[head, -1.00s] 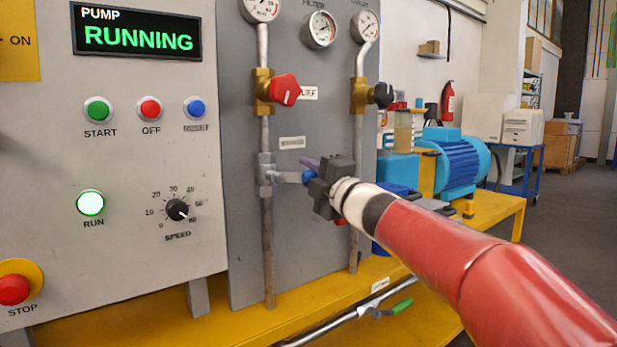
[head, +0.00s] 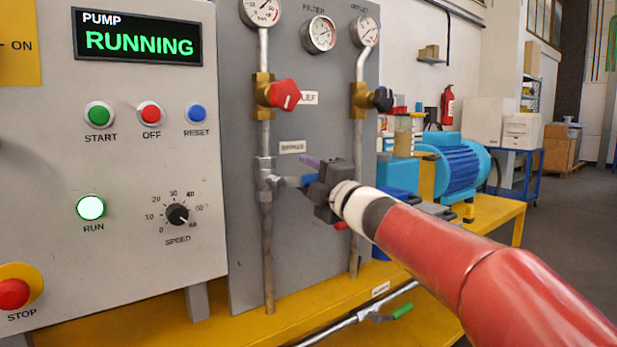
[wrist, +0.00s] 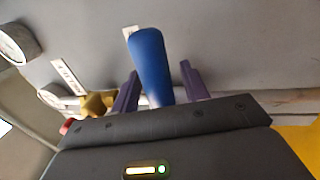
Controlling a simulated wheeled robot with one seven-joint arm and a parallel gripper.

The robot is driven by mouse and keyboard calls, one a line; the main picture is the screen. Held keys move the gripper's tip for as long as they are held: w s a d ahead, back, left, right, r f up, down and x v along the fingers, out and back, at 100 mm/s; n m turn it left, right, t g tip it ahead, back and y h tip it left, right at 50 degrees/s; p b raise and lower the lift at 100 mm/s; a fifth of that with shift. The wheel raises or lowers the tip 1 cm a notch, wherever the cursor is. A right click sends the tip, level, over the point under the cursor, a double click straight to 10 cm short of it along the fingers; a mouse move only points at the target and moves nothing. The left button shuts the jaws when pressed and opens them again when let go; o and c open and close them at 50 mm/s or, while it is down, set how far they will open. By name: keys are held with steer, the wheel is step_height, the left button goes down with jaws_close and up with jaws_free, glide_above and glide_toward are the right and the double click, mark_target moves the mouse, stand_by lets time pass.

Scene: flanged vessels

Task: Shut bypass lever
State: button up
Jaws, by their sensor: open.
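The bypass lever (head: 290,181) sits on a steel valve in the left vertical pipe, under a small label (head: 292,147). It points sideways to the right, roughly square to the pipe. Its blue handle (wrist: 151,62) shows in the wrist view between the two purple fingers. In the head view my gripper hides most of the blue handle.
A red knob (head: 283,95) and a black knob (head: 381,99) are on brass valves above. A green-handled lever (head: 402,311) is on a low pipe. The panel (head: 120,245) reads PUMP RUNNING, with the run lamp (head: 91,208) lit. A blue motor (head: 455,165) stands behind my arm.

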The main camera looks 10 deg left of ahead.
steer(key=b+v, duration=0.1)
steer(key=v, duration=0.6)
steer(key=shift+s+d, duration=0.25)
steer(key=shift+s, duration=0.05)
steer(key=shift+f, duration=0.1)
steer(key=s+d+f+m+t+h, duration=0.1)
steer(key=s+d+f+m+h, duration=0.15)
steer(key=d+m+h, duration=0.35)
steer(key=s+d+f+m+h+p, duration=0.1)
steer(key=s+d+f+m+h, duration=0.1)
steer(key=d+f+m+h, duration=0.35)
steer(key=s+d+f+m+t+h, duration=0.1)
steer(key=s+d+f+m+h, duration=0.15)
steer(key=d+m, duration=0.55)
steer(key=s+d+f+m+g, duration=0.2)
steer(key=s+f+m+g, duration=0.2)
steer(key=s+f, duration=0.5)
steer(key=s+d+f+m+g+h+p, duration=0.1)
steer(key=s+d+f+m+g, duration=0.2)
steer(key=s+f, duration=0.6)
steer(key=s+m+g, duration=0.1)
steer(key=s+g, duration=0.1)
steer(key=s, duration=0.2)
steer(key=shift+d+m, duration=0.15)
steer(key=shift+m, duration=0.2)
